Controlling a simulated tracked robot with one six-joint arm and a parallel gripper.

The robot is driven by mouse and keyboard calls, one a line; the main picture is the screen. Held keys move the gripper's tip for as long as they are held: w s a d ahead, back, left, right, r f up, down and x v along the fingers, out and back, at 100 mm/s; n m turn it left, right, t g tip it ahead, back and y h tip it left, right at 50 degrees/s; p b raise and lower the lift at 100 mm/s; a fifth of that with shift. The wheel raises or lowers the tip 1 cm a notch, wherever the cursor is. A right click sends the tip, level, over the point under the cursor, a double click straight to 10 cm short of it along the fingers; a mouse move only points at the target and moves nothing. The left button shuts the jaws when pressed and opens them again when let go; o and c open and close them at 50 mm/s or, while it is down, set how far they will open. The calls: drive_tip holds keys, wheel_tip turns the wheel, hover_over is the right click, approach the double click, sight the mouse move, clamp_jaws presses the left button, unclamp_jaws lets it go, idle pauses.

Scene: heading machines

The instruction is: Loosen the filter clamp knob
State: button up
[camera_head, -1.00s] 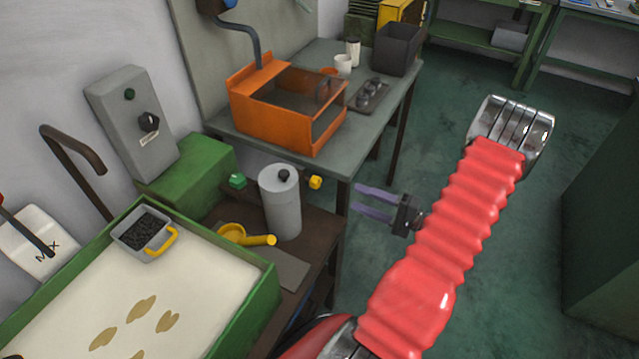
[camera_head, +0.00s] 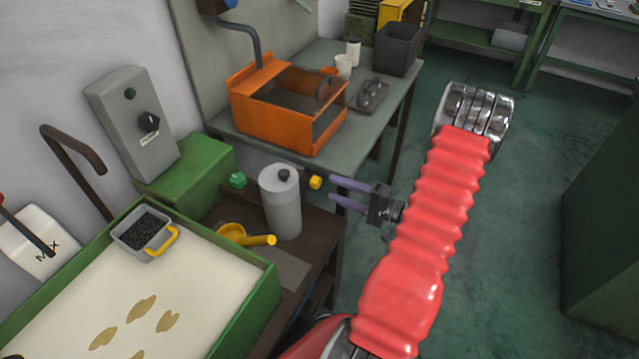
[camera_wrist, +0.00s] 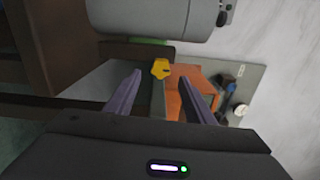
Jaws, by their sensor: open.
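The filter is a grey upright cylinder (camera_head: 283,207) with a black cap, on the brown bench. A yellow knob (camera_head: 315,182), which looks like the clamp knob, sticks out at its right side. My gripper (camera_head: 332,187) is open and empty, its two purple fingers pointing left at the knob. A small gap shows between the fingertips and the knob. In the wrist view the yellow knob (camera_wrist: 160,68) appears between the tips of my gripper (camera_wrist: 160,76), seemingly just beyond them. The grey cylinder (camera_wrist: 150,20) spans the top of that view. The knob's mount is mostly hidden.
An orange box (camera_head: 275,130) stands on the grey table (camera_head: 365,130) behind. A yellow scoop (camera_head: 240,235) lies left of the cylinder. Green floor (camera_head: 530,230) is open on the right.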

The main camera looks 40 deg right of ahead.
sight(320, 184)
drive_tip(key=shift+x, duration=3.2)
drive_tip(key=shift+c, duration=0.5)
drive_tip(key=shift+f, duration=0.1)
drive_tip(key=c, duration=0.9)
drive_tip(key=shift+a, duration=0.1)
drive_tip(key=shift+c, duration=0.4)
